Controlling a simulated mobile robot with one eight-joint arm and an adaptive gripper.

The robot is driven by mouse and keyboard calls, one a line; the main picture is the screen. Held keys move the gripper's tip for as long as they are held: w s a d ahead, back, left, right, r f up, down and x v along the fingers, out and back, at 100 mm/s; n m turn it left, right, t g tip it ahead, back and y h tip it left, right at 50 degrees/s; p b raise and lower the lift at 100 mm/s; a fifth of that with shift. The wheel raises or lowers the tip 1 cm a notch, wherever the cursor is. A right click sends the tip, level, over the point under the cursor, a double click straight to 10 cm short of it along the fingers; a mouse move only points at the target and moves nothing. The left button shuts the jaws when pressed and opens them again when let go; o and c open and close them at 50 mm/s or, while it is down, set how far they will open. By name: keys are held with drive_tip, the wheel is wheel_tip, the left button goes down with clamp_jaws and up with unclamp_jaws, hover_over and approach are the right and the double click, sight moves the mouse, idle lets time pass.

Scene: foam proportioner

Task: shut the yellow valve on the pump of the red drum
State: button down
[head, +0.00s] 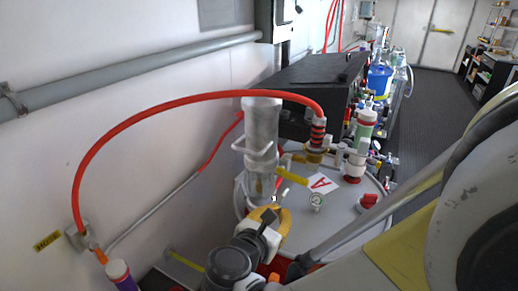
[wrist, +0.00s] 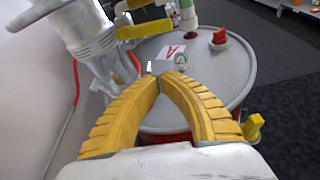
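The red drum shows mainly its pale grey lid (head: 345,215); the wrist view shows the lid (wrist: 215,75) and a little red side below its rim. A grey pump (head: 262,150) stands at the lid's left; its body (wrist: 90,35) also shows in the wrist view. A yellow valve handle (head: 291,176) sticks out beside the pump, roughly level; it also shows in the wrist view (wrist: 145,29). My gripper (head: 278,212) is near the lid's front left, below the handle and apart from it. Its yellow fingers (wrist: 160,78) meet at the tips with nothing visible between them.
A red hose (head: 190,97) arches from the wall to a fitting right of the pump. A small gauge (wrist: 180,60) and a red cap (wrist: 220,37) sit on the lid. Another yellow part (wrist: 253,127) is at the right finger's side. Dark floor (head: 430,95) is clear at right.

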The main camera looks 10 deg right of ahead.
sight(292, 176)
drive_tip(key=b+x, duration=0.2)
drive_tip(key=x, duration=0.7)
drive_tip(key=r, duration=0.3)
drive_tip(key=shift+s+d+r, duration=0.1)
drive_tip(key=shift+d+r, duration=0.15)
drive_tip(key=shift+r, duration=0.15)
drive_tip(key=shift+r+p, duration=0.1)
drive_tip(key=shift+p, duration=0.2)
drive_tip(key=shift+d+r+p, duration=0.1)
drive_tip(key=shift+r+p, duration=0.25)
drive_tip(key=shift+r, duration=0.35)
drive_tip(key=shift+r, duration=0.2)
